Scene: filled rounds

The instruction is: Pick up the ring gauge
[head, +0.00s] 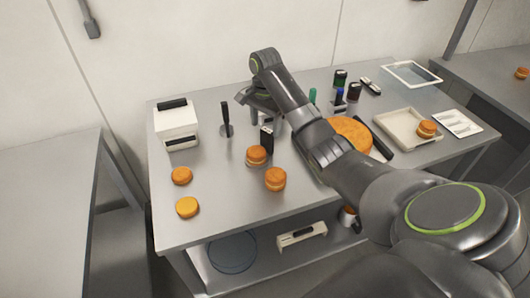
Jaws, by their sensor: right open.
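My right arm reaches in from the right across the table. Its right gripper (262,104) is open over the back middle of the table, partly hidden by its own arm. I cannot pick out the ring gauge with certainty; it may be behind the arm or among the small items. A black upright item (266,139) stands just in front of the gripper. I cannot see anything between the fingers. My left gripper is not in view.
Filled rounds (275,179) sit on the grey table (220,212). A white box device (176,125) stands at the left, a black-handled tool (226,118) beside it. A pale tray (392,119) is at the right. A blue-rimmed round item (232,252) lies on the lower shelf.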

